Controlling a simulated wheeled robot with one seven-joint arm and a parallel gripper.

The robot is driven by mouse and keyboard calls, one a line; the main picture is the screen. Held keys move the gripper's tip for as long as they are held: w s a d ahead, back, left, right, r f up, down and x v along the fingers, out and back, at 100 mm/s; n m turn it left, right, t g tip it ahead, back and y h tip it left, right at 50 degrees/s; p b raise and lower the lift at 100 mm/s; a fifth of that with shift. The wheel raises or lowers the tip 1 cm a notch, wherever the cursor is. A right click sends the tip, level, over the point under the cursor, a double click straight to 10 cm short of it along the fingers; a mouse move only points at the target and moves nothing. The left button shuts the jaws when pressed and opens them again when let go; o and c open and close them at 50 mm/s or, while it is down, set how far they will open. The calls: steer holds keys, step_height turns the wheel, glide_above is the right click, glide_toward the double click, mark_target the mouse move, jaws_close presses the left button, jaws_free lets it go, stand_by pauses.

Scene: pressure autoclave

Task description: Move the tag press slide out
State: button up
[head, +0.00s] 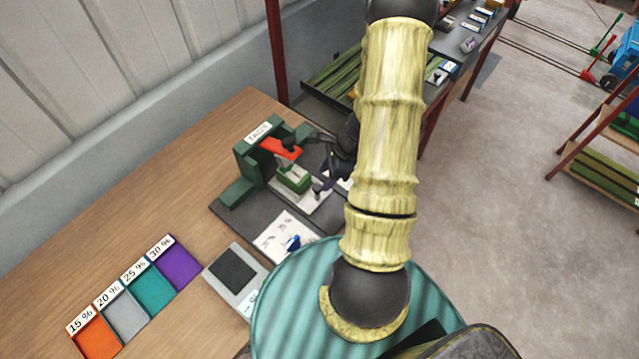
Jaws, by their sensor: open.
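The tag press stands on the wooden table as a green frame (246,160) with a white label reading TAGS. An orange part (281,149) sits under the frame's top. A green block (293,179) rests on a pale plate (318,201), which looks like the slide, with a small dark knob (317,187) near its front. My gripper (326,172) is dark and small in the head view, at the right side of the press, close to the green block and knob. It is open. My arm hides part of the area right of the press, and I cannot tell whether the fingers touch anything.
Coloured trays labelled 15 % to 30 % (139,292) line the table's left front. A grey device with a dark pad (233,270) and a white card with a blue item (285,238) lie in front of the press. A red post (277,50) rises behind. Wood left of the press is clear.

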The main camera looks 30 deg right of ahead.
mark_target(318, 187)
steer(key=x, duration=0.5)
steer(key=shift+a+f+b, duration=0.1)
steer(key=shift+f+b, duration=0.05)
steer(key=shift+b, duration=0.25)
jaws_close()
